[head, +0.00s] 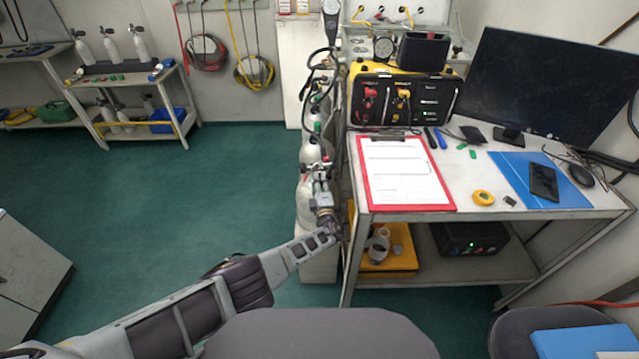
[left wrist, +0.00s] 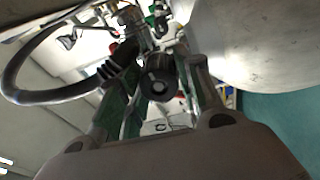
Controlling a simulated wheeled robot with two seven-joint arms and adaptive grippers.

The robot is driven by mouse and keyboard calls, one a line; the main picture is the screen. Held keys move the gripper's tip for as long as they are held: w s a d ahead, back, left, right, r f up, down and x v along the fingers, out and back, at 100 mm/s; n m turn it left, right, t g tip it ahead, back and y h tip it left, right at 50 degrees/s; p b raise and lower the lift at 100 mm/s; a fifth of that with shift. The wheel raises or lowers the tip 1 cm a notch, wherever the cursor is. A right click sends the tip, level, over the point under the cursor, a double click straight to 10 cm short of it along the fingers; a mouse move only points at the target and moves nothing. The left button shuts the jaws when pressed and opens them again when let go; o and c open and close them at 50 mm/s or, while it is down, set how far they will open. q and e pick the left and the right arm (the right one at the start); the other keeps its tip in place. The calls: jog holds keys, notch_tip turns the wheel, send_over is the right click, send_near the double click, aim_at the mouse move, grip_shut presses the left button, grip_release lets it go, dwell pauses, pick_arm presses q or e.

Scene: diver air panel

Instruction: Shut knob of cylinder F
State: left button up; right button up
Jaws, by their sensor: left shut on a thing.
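A row of white gas cylinders (head: 306,205) stands against the left side of the workbench in the head view; I cannot read which one is F. My left gripper (head: 322,194) reaches to the valve at the nearest cylinder. In the left wrist view, a black round knob (left wrist: 158,82) sits between the two fingers of my left gripper (left wrist: 155,100), which is shut on it. The knob is on a metal valve (left wrist: 133,22) with a black hose (left wrist: 50,92) beside it. A pale cylinder body (left wrist: 255,40) fills the upper right. My right gripper is not in view.
The workbench (head: 480,205) stands just right of the cylinders, with a red clipboard (head: 398,172), a yellow-and-black air panel (head: 402,98) and a monitor (head: 545,85). Hoses (head: 318,75) hang above the cylinders. The green floor (head: 150,195) to the left is open.

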pick_arm(q)
jog(key=shift+s+a+f+m, duration=0.1)
jog(key=shift+f+m, duration=0.1)
jog(key=shift+m, duration=0.2)
jog(key=o, duration=0.9)
jog(key=shift+c, duration=0.2)
jog(key=shift+o, duration=1)
jog(key=shift+r, duration=0.15)
jog(key=shift+s, duration=0.3)
